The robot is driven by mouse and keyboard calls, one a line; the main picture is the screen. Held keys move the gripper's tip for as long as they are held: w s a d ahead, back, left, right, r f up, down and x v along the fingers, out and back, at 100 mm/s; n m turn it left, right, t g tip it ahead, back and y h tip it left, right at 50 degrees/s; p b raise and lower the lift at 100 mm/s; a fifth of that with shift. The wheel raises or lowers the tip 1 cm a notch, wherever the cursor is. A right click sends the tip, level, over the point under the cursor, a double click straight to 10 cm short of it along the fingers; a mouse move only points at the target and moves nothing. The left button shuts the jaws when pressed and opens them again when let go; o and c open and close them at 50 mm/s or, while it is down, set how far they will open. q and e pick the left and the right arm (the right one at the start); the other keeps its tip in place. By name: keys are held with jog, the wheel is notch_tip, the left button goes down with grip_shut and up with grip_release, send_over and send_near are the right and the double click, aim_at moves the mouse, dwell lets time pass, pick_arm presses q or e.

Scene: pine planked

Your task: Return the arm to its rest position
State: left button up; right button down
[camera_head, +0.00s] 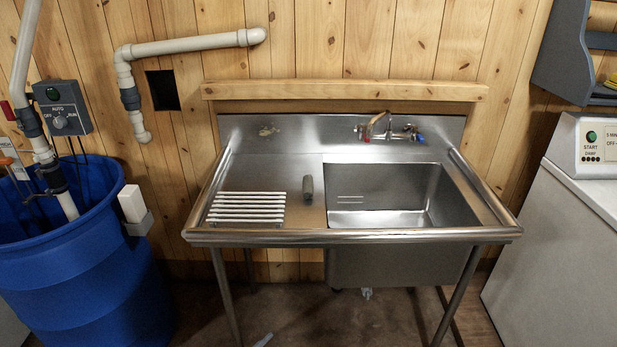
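A white slatted rack (247,208) lies on the left drainboard. A small grey-green cylinder (308,188) stands or lies on the drainboard between the rack and the basin; I cannot tell which.
A blue barrel (85,270) with pipes and a control box (62,108) is at the left. A white machine (560,240) stands at the right under a grey wall shelf (565,55). The faucet (380,125) rises behind the basin. Some floor shows under the sink.

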pick_arm(q)
jog(key=s+a+f+n+g+y, duration=0.25)
jog(key=s+a+f, duration=0.25)
jog(key=s+f, duration=0.5)
jog(key=s+a+f+n+g+y, duration=0.25)
jog(key=s+a+f+n, duration=0.2)
jog(key=s+f, duration=0.55)
jog(key=s+a+f+n+g, duration=0.1)
jog(key=s+f, duration=0.1)
jog(key=s, duration=0.7)
jog(key=s+a+f+n+g+y, duration=0.1)
jog(key=s+a+f+g, duration=0.1)
jog(key=s, duration=0.6)
jog(key=s+a+f+n+g+y, duration=0.1)
jog(key=s+f, duration=0.3)
jog(key=s, duration=0.5)
jog(key=shift+s+a+n+g, duration=0.35)
jog(key=shift+a+n+g, duration=0.15)
jog(key=shift+a+n, duration=0.15)
